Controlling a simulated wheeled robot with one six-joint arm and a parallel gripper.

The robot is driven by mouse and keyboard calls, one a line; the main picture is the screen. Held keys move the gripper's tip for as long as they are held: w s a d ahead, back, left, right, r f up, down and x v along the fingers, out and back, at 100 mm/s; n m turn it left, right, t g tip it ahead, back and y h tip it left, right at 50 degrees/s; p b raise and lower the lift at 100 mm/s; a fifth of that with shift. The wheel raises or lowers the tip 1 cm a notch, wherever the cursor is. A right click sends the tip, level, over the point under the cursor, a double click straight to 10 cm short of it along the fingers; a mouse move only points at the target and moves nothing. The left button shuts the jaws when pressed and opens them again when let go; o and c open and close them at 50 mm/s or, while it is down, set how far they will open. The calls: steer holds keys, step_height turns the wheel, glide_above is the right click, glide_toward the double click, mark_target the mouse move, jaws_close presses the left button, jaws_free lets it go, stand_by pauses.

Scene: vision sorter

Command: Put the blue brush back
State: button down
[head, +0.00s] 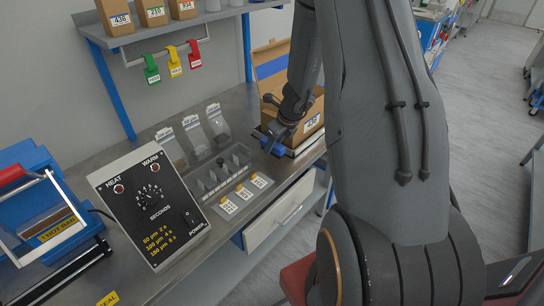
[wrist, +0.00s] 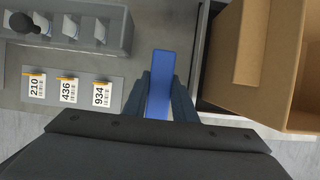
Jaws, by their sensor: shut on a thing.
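In the wrist view, my gripper (wrist: 158,95) is shut on the blue brush (wrist: 160,75), which shows as a long flat blue block between the two fingers. In the head view, my gripper (head: 277,138) is low over the workbench, between the compartment tray and the cardboard box. A little of the blue brush (head: 279,150) shows under it. I cannot tell whether the brush touches the bench, and its bristles are not visible.
A grey compartment tray (head: 209,185) stands left of my gripper, with a mat of barcode cards (head: 241,196) in front. An open cardboard box (head: 310,122) is close on the right. A black control box (head: 150,202) and blue machine (head: 35,205) stand farther left.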

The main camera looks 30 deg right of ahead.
mark_target(273, 155)
steer(key=shift+f+b, duration=0.3)
steer(key=shift+f, duration=2)
steer(key=shift+f, duration=0.2)
steer(key=c, duration=1.5)
jaws_free()
steer(key=shift+r, duration=0.1)
steer(key=shift+o, duration=0.2)
steer(key=shift+r, duration=0.1)
